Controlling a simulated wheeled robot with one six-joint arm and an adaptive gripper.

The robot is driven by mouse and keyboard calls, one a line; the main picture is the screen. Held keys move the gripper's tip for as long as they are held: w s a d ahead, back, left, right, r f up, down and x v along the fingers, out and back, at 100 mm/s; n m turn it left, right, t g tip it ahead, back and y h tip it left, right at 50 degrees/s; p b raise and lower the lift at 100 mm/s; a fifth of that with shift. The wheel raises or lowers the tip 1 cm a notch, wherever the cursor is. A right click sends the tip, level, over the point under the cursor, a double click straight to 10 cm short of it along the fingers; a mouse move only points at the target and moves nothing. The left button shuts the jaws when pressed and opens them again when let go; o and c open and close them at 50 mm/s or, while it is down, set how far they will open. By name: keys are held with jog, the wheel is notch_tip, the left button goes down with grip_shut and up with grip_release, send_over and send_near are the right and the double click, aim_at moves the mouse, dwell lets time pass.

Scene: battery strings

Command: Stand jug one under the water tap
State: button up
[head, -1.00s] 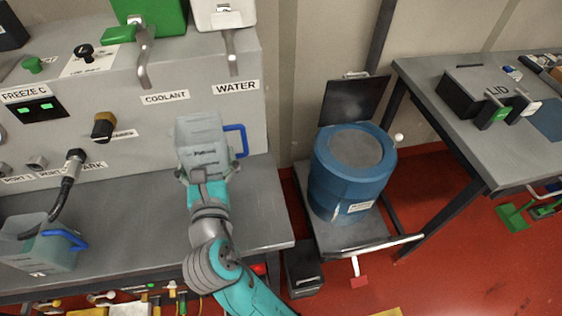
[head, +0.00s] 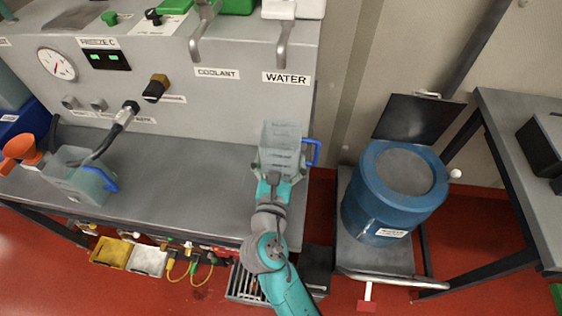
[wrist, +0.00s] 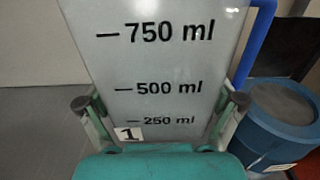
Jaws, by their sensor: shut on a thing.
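Jug one (head: 281,143) is a clear, boxy jug with a blue handle on its right. In the wrist view jug one (wrist: 165,60) fills the middle, with ml marks and a "1" label, and looks upright. My gripper (head: 279,166) is shut on the jug's lower part from the front. The water tap (head: 281,42) is a grey spout above the WATER label. The jug is below this tap in the head view, over the back of the grey bench (head: 210,185). I cannot tell whether its base touches the bench; my gripper hides it.
The coolant tap (head: 202,35) is left of the water tap. Another jug (head: 75,180) with a hose and an orange funnel (head: 20,150) are at the bench's left. A blue drum (head: 390,200) with an open lid stands right of the bench. The bench between the jugs is clear.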

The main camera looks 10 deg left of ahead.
jog(key=shift+f, duration=0.8)
jog(key=shift+f, duration=0.1)
jog(key=o, duration=1)
jog(key=s, duration=1.2)
jog(key=shift+a, duration=0.25)
